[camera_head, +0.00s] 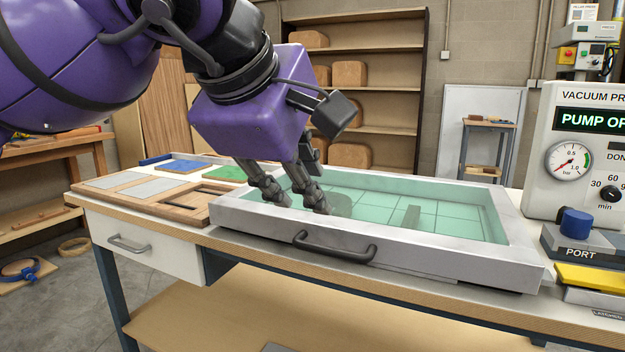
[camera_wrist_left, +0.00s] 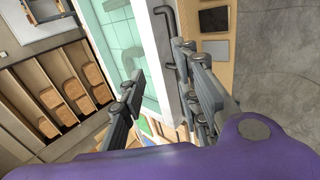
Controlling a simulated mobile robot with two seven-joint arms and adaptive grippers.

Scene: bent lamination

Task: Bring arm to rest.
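My left arm comes in from the left in the head view. Its left gripper (camera_head: 304,203) points down over the front-left part of a pale-framed press bed (camera_head: 365,230) with a teal gridded panel (camera_head: 440,218). In the left wrist view, the left gripper (camera_wrist_left: 158,72) has its two fingers spread apart. Nothing is held between them; the pale frame (camera_wrist_left: 154,58) shows in the gap. The bed's dark handle (camera_head: 335,250) also shows in the wrist view (camera_wrist_left: 167,20). I cannot tell whether a fingertip touches the frame. My right gripper is not in view.
A vacuum pump box (camera_head: 590,145) stands at the right, above a block marked PORT (camera_head: 582,248) and a yellow bar (camera_head: 590,278). Wooden trays (camera_head: 150,196) lie left of the bed. The workbench has a drawer (camera_head: 140,240). Shelves (camera_head: 365,88) stand behind.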

